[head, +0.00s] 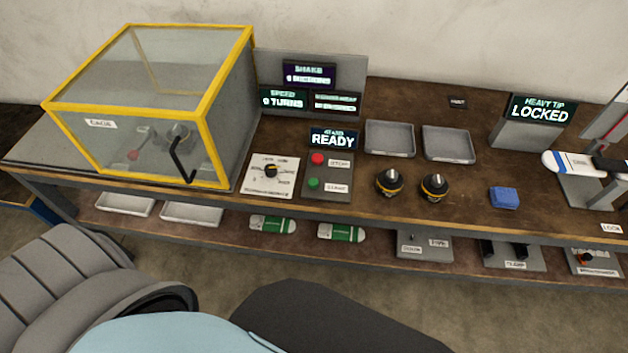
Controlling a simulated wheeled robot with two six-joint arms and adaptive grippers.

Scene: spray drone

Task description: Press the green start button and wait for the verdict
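The green start button (313,183) sits on a grey control box (328,189) on the bench, below a red stop button (318,159). A display (334,139) just behind the box reads READY. A display panel (311,74) further back shows a SHAKE line, a SPEED line reading 0 TURNS, and a third line too small to read. Neither of my grippers is in view. Nothing covers the start button.
A yellow-framed clear cage (204,103) stands left of the buttons. A white dial plate (270,175) lies between them. Two black knobbed parts (390,182), two grey trays (390,138) and a blue block (504,197) are to the right. A HEAVY TIP display (541,108) reads LOCKED.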

